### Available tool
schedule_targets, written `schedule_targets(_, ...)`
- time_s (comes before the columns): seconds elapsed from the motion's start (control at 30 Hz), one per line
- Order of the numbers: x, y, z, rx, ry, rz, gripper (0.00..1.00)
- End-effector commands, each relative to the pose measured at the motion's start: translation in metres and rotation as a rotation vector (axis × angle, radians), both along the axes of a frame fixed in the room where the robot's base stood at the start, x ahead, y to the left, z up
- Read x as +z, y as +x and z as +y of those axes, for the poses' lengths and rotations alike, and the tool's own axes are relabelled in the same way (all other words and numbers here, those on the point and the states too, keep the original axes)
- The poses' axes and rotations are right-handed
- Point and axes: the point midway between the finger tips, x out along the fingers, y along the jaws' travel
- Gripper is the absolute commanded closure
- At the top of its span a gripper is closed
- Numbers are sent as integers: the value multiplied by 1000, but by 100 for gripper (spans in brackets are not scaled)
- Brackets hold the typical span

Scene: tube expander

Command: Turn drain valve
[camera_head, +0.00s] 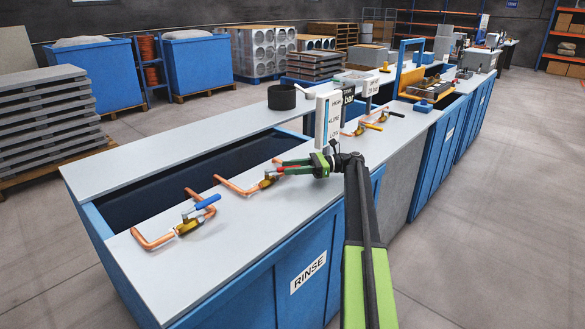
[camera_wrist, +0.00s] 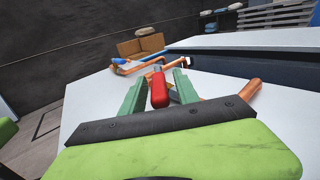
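A valve with a red handle (camera_head: 281,168) sits on a copper pipe (camera_head: 236,187) on the grey counter. In the wrist view the red handle (camera_wrist: 159,90) lies between the two green fingers of my gripper (camera_wrist: 158,84), with a gap visible on each side. My gripper (camera_head: 281,167) is open around the handle, and its fingers partly hide the valve body in the head view. A second valve with a blue handle (camera_head: 207,202) sits on another copper pipe (camera_head: 152,241) to the left. Which one is the drain valve is not marked in these views.
A dark sunken basin (camera_head: 190,175) lies behind the valves. Valves with yellow handles (camera_head: 371,126) are farther along. The counter (camera_head: 225,235) is clear in front, above the RINSE label (camera_head: 308,271).

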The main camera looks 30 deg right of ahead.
Motion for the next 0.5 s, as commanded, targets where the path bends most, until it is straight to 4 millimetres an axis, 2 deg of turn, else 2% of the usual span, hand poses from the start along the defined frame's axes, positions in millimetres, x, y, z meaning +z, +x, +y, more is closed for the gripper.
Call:
schedule_targets(0.33, 0, 0, 2, 7, -1, 0, 58)
schedule_targets(0.5, 0, -4, -14, 6, -1, 1, 58)
